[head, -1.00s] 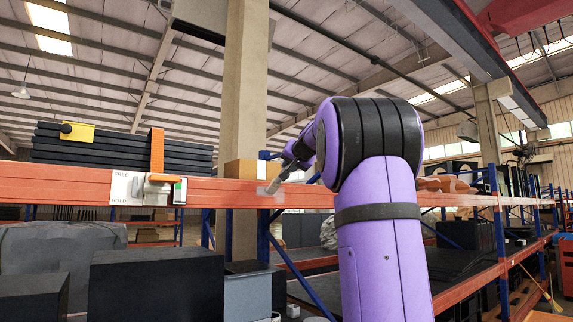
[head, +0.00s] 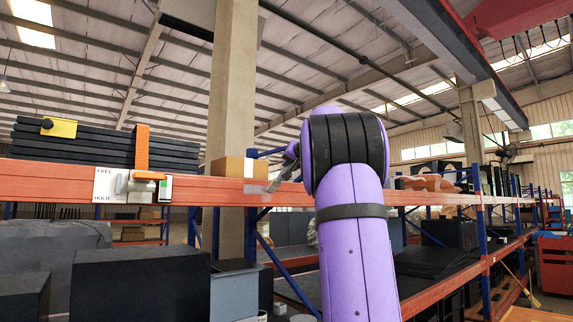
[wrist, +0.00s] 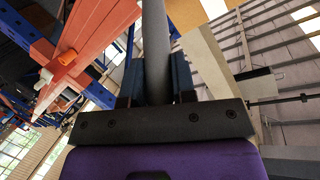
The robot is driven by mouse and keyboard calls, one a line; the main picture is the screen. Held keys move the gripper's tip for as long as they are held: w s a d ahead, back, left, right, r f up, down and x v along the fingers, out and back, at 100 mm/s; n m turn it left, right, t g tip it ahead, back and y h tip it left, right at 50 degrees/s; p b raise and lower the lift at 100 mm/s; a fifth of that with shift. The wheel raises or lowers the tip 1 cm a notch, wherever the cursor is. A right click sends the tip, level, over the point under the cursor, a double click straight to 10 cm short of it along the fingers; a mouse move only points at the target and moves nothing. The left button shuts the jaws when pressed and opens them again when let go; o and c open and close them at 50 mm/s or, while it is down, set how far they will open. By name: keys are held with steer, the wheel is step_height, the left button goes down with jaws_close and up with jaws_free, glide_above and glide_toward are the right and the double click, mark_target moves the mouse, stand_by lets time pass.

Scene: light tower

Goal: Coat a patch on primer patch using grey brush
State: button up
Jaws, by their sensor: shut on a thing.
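The grey brush (wrist: 157,50) shows in the wrist view as a grey handle rising between my fingers. My gripper (wrist: 158,88) is shut on it. In the head view my gripper (head: 291,153) is partly hidden behind my own arm. The brush (head: 281,176) slants down and left from it to the face of the orange beam. The primer patch (head: 256,189) is a small grey area on that beam. The brush tip is at the patch's right side; I cannot tell whether it touches.
The orange beam (head: 60,176) runs across the shelf front. A cardboard box (head: 238,167) stands just above the patch. Black blocks (head: 140,283) stand below. A concrete column (head: 233,80) rises behind.

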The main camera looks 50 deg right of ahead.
steer(key=shift+s+d, duration=0.1)
steer(key=shift+d, duration=0.35)
steer(key=shift+s+a, duration=0.25)
steer(key=shift+s, duration=0.7)
steer(key=shift+s+a, duration=0.25)
steer(key=shift+s, duration=0.75)
steer(key=shift+s+a, duration=0.25)
steer(key=shift+s, duration=0.85)
steer(key=s, duration=0.2)
steer(key=shift+s+a, duration=0.35)
